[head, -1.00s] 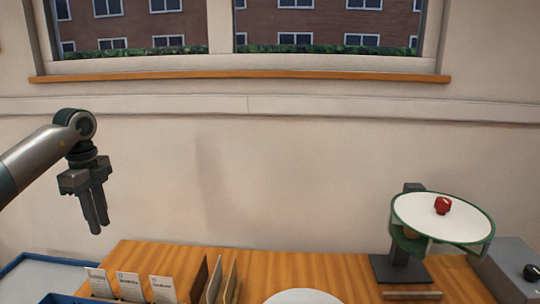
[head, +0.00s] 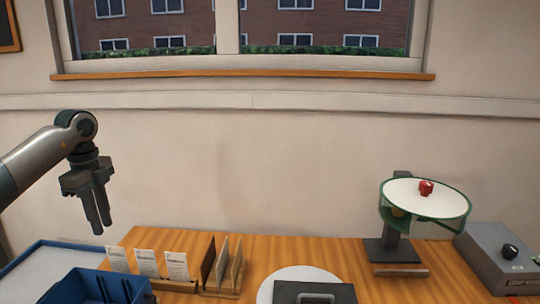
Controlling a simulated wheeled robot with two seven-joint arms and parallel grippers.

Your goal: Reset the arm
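My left arm comes in from the left edge. Its gripper (head: 103,224) hangs over the left part of the scene with its fingers pointing down, in front of the bare wall. The two dark fingers appear close together at this slant, and I cannot tell whether a gap lies between them. Nothing shows in them. My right arm and gripper are not in view.
Below is a wooden table (head: 340,252) with card holders (head: 146,262), a white disc (head: 266,290), a dark handled case (head: 300,292), a stand with a round green-rimmed plate (head: 400,192) bearing a red knob (head: 426,188), and a grey box (head: 490,262). A blue bin (head: 75,284) stands front left.

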